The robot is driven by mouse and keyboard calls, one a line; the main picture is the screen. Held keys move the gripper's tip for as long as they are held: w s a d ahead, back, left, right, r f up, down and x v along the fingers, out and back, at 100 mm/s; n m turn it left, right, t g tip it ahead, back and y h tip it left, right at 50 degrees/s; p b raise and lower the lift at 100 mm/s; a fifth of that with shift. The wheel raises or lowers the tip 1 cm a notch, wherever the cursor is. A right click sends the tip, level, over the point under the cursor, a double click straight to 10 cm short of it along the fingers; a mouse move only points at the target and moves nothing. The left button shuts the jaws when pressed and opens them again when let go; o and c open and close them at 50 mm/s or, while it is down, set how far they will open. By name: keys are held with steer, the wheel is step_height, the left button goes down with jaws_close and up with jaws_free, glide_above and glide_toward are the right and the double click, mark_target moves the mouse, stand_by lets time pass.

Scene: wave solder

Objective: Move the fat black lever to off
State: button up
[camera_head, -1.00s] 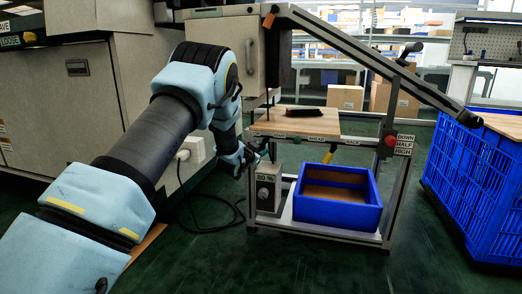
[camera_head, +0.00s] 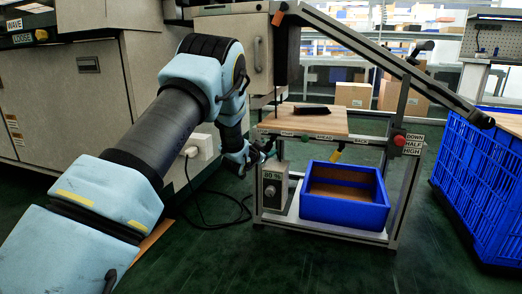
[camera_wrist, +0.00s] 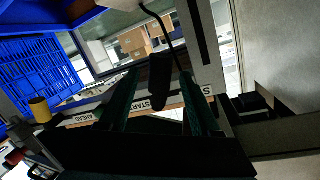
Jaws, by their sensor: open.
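The fat black lever (camera_wrist: 159,82) hangs between my gripper's two dark fingers in the wrist view, beside a label strip reading START. My gripper (camera_wrist: 158,98) is open, with one finger on each side of the lever. I cannot tell whether either finger touches it. In the head view my gripper (camera_head: 262,152) is at the left front corner of the bench, below the wooden top (camera_head: 340,123). The lever is hard to pick out there against the dark fingers. I cannot read an OFF mark.
A yellow lever (camera_head: 337,155) hangs under the front edge, right of my gripper. A grey box with a knob (camera_head: 271,187) and a blue bin (camera_head: 345,211) stand on the lower shelf. A red button (camera_head: 399,140) is on the right post. The floor in front is clear.

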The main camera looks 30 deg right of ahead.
steer(key=p+v, duration=0.2)
steer(key=v, duration=0.7)
steer(key=shift+p, duration=0.3)
steer(key=shift+a, duration=0.1)
steer(key=s+a+r+n+g+y+p, duration=0.1)
steer(key=a+r+n+y+p, duration=0.2)
steer(key=a, duration=1)
steer(key=a+r+n+y, duration=0.3)
steer(key=a+n+y, duration=0.25)
steer(key=a, duration=0.65)
steer(key=s+a+r+n+g+y+p, duration=0.2)
steer(key=s+a+n+g, duration=0.15)
steer(key=s+a, duration=0.6)
steer(key=s+a+r+n+g+y+p, duration=0.15)
steer(key=s+a+g, duration=0.25)
steer(key=s+a, duration=0.55)
steer(key=s+d+r+p, duration=0.1)
steer(key=s+r+p, duration=0.1)
steer(key=r+p, duration=1.6)
steer(key=s+d+r+p, duration=0.1)
steer(key=r+p, duration=1.8)
steer(key=r, duration=0.1)
steer(key=shift+s, duration=0.4)
steer(key=shift+d+n, duration=0.25)
